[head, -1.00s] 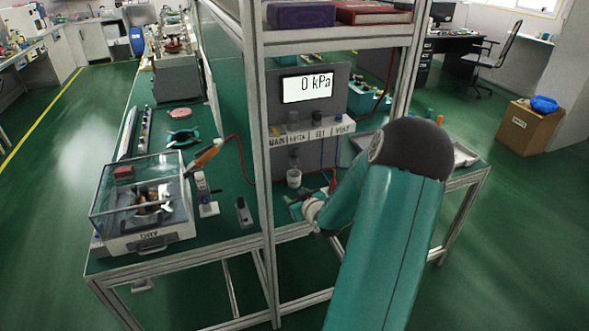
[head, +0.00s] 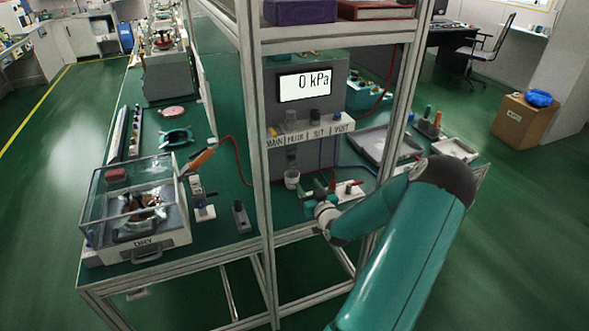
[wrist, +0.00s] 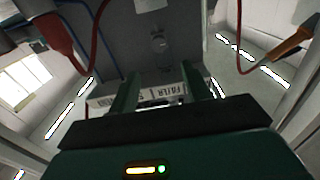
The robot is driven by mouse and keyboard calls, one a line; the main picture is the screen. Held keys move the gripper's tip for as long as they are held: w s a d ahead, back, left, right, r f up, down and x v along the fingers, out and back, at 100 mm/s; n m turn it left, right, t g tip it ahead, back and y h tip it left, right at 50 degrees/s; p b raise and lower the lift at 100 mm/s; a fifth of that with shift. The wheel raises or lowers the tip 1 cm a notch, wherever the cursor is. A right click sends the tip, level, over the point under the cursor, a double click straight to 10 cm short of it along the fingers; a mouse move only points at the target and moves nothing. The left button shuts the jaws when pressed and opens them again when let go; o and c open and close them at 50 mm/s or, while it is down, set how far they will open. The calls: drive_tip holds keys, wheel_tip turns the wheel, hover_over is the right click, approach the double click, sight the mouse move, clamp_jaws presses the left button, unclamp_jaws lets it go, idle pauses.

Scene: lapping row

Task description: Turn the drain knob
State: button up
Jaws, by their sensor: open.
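The grey unit (head: 318,118) with the "0 kPa" display stands inside the bench frame. Below its label strip (head: 322,132) hangs a small bowl (head: 291,156), above a white cup (head: 292,179). In the wrist view, seemingly upside down, a small round grey part (wrist: 158,45) shows past the fingertips; it may be the drain knob, but I cannot tell surely. My gripper (head: 318,188) is low in front of the unit, right of the cup. In the wrist view its fingers (wrist: 163,80) are apart with nothing gripped, below the round part in the picture.
A frame post (head: 256,150) stands close left of my arm. Red hoses (head: 240,152) run nearby. A clear-lidded box (head: 135,210) and a grey tray (head: 386,146) flank the unit on the bench.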

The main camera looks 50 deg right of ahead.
sight(295, 167)
drive_tip(key=x, duration=1.1)
drive_tip(key=c, duration=1)
